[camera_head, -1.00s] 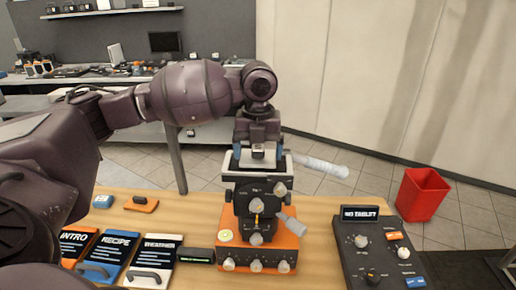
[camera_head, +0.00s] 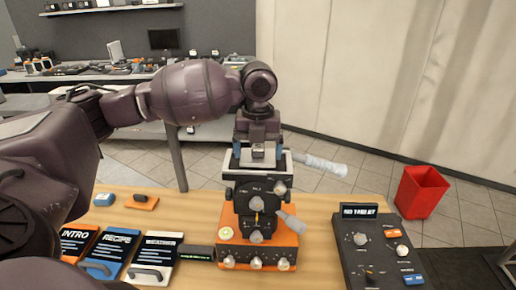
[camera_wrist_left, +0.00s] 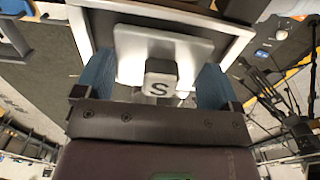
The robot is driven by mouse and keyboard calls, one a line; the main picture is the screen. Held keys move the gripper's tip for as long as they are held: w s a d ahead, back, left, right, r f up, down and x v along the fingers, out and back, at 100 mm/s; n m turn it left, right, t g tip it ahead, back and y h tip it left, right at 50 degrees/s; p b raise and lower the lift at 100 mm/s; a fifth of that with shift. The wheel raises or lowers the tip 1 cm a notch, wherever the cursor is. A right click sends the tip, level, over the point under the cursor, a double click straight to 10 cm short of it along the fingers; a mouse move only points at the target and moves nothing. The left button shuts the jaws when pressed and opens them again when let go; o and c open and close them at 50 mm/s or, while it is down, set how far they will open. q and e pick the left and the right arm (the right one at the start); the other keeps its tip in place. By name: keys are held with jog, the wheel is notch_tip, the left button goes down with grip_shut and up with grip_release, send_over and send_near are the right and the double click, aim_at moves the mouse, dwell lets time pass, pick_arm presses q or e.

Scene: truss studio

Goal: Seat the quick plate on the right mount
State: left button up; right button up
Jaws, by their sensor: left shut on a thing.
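My left gripper (camera_head: 258,155) points down over the black mount (camera_head: 257,190) on its orange base (camera_head: 225,250). In the left wrist view its blue fingers (camera_wrist_left: 155,82) are shut on the block marked "S" of the silver quick plate (camera_wrist_left: 145,40). The plate lies inside a silver-rimmed dark square top. I cannot tell whether the plate touches this surface or hovers just above it. In the head view the plate is mostly hidden by the gripper. My right gripper is not in view.
A dark control panel (camera_head: 375,245) with knobs stands to the right on the wooden table (camera_head: 325,215). Labelled boards with handles, including a blue "RECIPE" one (camera_head: 110,250), lie at the left. A grey handle (camera_head: 320,165) sticks out right of the mount. A red bin (camera_head: 422,192) stands beyond.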

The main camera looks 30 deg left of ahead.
pick_arm(q)
jog(key=shift+f, duration=0.2)
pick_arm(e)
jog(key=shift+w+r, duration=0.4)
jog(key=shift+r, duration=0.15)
pick_arm(q)
jog(key=shift+f, duration=0.1)
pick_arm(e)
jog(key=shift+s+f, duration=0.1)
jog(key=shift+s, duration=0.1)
pick_arm(q)
jog(key=shift+f+p, duration=0.15)
jog(key=shift+p, duration=0.15)
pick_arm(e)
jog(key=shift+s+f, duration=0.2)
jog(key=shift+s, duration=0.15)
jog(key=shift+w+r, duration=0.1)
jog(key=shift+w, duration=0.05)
pick_arm(q)
jog(key=o, duration=0.7)
jog(key=shift+c, duration=0.2)
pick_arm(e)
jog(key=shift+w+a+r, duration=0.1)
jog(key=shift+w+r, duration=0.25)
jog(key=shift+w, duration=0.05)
